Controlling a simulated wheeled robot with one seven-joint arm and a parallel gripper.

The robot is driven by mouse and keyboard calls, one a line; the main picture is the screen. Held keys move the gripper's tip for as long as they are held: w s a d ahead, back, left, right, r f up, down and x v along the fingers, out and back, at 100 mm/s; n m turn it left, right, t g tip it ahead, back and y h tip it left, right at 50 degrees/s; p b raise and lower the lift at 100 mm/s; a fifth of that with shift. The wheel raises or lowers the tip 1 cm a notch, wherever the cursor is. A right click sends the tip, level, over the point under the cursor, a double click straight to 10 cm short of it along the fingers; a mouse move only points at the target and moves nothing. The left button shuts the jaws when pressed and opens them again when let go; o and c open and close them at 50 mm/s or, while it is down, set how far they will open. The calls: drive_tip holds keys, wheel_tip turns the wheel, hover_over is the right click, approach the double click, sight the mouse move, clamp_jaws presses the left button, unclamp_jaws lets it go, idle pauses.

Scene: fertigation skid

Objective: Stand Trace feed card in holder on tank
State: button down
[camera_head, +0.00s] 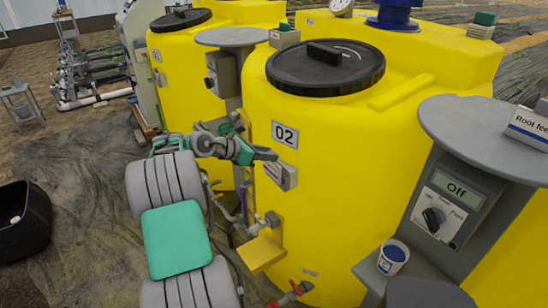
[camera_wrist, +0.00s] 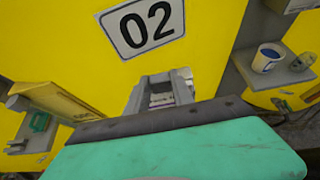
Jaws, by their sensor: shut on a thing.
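A yellow tank (camera_head: 350,160) carries a white plate marked 02 (camera_head: 285,135). Below the plate a grey holder (camera_head: 284,175) is fixed to the tank wall. My gripper (camera_head: 270,155) is just above and beside the holder, close to the wall. The gripper is shut on a thin thing that the head view barely shows; I take it as the Trace feed card. In the wrist view a pale piece (camera_wrist: 161,100) shows between grey sides below the 02 plate (camera_wrist: 143,25). Its print cannot be read, and my gripper's green body covers the lower middle.
A yellow ledge (camera_head: 261,252) and a small tap (camera_head: 268,222) stick out below the holder. At right a pedestal (camera_head: 465,130) bears a Root feed card (camera_head: 527,127), with a blue-and-white cup (camera_head: 392,257) on a lower shelf. A black tub (camera_head: 22,225) stands at left on open ground.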

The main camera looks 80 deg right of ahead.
drive_tip(key=x, duration=0.3)
drive_tip(key=shift+s+a+f, duration=0.1)
drive_tip(key=shift+f, duration=0.3)
drive_tip(key=c, duration=1.1)
unclamp_jaws()
